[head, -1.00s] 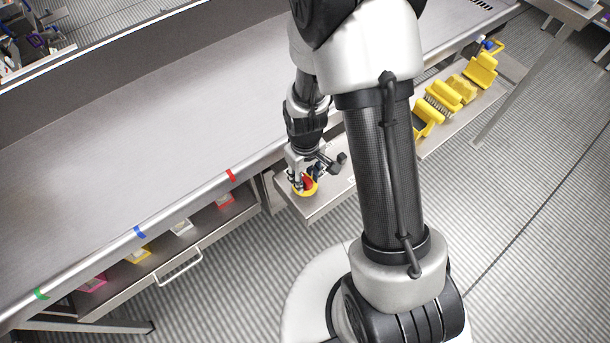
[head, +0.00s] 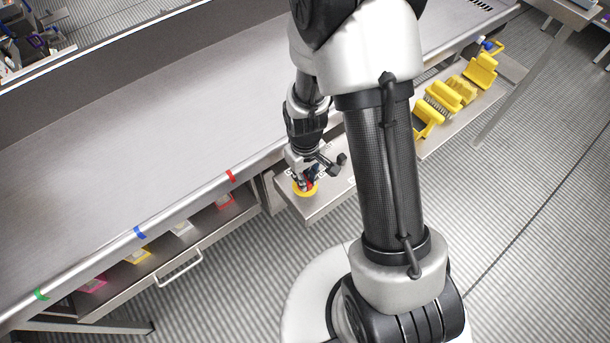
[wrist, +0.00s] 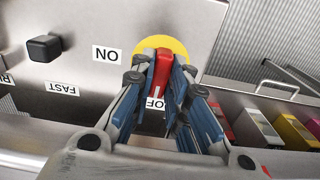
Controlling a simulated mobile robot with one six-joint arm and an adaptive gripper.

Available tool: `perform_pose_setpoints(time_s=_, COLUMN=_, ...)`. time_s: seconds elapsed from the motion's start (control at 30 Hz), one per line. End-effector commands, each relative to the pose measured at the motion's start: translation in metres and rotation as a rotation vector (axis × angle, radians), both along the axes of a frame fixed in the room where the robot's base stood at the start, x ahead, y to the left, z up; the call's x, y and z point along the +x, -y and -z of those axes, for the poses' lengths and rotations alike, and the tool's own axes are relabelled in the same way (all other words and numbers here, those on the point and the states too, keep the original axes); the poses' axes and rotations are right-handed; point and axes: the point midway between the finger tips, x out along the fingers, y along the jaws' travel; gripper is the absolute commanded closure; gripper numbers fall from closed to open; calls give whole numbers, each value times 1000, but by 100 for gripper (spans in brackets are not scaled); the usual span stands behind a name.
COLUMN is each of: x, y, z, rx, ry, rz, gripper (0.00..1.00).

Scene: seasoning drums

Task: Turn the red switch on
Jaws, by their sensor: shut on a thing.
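The red switch (wrist: 163,72) sits on a yellow round base (wrist: 178,47) on a grey metal panel. The base also shows in the head view (head: 312,190), below my gripper. In the wrist view, an ON label (wrist: 107,54) is left of the switch and an OFF label (wrist: 153,103) lies below it, partly hidden by the fingers. My gripper (wrist: 162,88) is shut on the red switch, its blue-padded fingers on either side of the handle. The handle runs up and down in the wrist view, its lower end near the OFF label.
A black knob (wrist: 44,48) with a FAST label (wrist: 62,88) is on the same panel. A drawer with coloured containers (head: 141,254) is at the left under the steel table (head: 130,140). Yellow brushes (head: 443,97) lie on the shelf at right.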

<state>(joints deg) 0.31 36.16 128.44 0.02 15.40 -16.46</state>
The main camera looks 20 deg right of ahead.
Motion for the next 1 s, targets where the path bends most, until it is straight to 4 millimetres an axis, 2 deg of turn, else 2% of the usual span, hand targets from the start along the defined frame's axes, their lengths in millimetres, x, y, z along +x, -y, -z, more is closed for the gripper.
perform_pose_setpoints(time_s=0.27, x=0, y=0, z=0, rx=0, ry=-1, rz=159, gripper=100)
perform_pose_setpoints(time_s=1.0, x=0, y=0, z=0, rx=0, ry=0, rz=855, gripper=100)
